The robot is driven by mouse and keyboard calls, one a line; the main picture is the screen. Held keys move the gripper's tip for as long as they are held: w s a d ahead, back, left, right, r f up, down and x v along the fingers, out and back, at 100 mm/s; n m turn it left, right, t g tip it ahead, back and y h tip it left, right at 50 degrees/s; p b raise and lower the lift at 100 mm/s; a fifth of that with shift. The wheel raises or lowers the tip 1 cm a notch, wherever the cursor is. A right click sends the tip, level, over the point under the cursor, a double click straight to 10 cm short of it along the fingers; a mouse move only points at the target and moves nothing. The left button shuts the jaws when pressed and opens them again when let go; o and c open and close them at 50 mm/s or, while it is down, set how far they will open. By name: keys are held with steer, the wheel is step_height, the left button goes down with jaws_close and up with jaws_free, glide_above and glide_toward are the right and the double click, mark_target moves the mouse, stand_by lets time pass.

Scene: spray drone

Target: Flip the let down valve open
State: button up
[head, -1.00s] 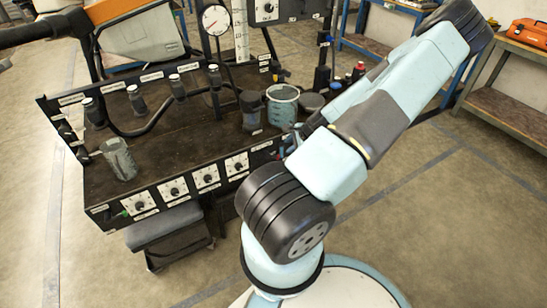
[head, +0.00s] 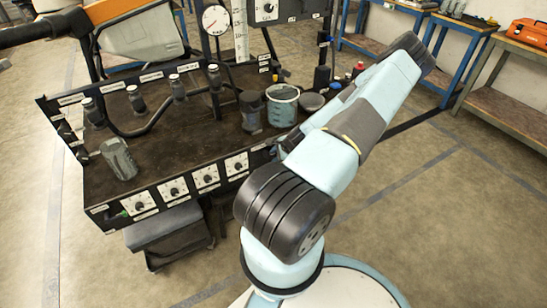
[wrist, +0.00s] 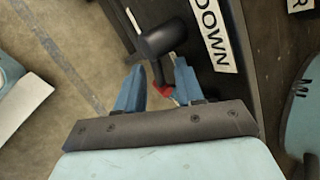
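The let down valve (wrist: 163,40) shows in the wrist view as a black rounded handle on a thin dark stem, with a small red part at the stem's lower end. A white label (wrist: 213,35) reading "DOWN" is on the dark panel just right of it. My gripper (wrist: 158,73) is open, its two blue fingers to either side of the stem and red part. I cannot tell whether either finger touches the valve. In the head view my arm hides the gripper and the valve.
The dark bench (head: 190,140) carries a grey container (head: 119,158), a clear jug (head: 282,105) and a black hose line with several capped fittings. Several dials (head: 206,177) line its front edge.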

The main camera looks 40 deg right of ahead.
jaws_close()
stand_by(0.4)
stand_by(0.4)
